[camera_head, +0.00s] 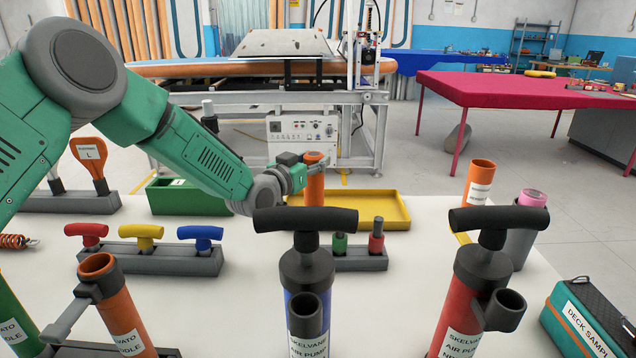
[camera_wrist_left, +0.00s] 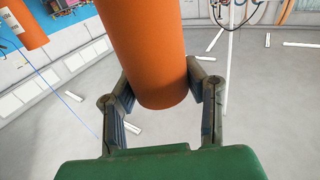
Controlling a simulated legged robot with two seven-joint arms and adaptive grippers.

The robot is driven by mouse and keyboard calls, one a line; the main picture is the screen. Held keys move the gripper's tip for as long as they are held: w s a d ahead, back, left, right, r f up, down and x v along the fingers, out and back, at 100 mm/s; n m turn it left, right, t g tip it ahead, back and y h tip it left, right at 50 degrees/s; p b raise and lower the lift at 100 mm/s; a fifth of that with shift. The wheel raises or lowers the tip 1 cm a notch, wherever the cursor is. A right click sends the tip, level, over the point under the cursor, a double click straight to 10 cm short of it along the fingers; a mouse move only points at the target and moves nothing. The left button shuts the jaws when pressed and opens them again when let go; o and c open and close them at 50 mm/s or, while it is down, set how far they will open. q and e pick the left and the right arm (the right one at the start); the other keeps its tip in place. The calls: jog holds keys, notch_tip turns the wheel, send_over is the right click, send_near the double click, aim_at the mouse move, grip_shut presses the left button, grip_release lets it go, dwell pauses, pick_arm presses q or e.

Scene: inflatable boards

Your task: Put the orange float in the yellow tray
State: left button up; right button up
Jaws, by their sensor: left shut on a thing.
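The orange float (camera_head: 315,187) is an upright orange cylinder in the head view. My left gripper (camera_head: 311,168) is shut on it near its upper part. In the left wrist view the float (camera_wrist_left: 150,50) fills the space between the two fingers of my left gripper (camera_wrist_left: 162,82). The yellow tray (camera_head: 392,223) is a shallow open box on the white table, behind the pumps. The float overlaps the tray's left end in the head view; I cannot tell its height above the tray. My right gripper is not in view.
Black-handled blue (camera_head: 303,278) and red (camera_head: 466,290) pumps stand in front. A green bin (camera_head: 177,196) is left of the tray. A rack with red and green handles (camera_head: 362,260) sits before it. An orange tube (camera_head: 478,183) stands to its right.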

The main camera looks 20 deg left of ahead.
aim_at(314, 175)
pick_arm(q)
jog(key=shift+f, duration=2)
jog(key=o, duration=1)
jog(key=shift+c, duration=0.2)
jog(key=shift+r, duration=0.1)
jog(key=v, duration=1.2)
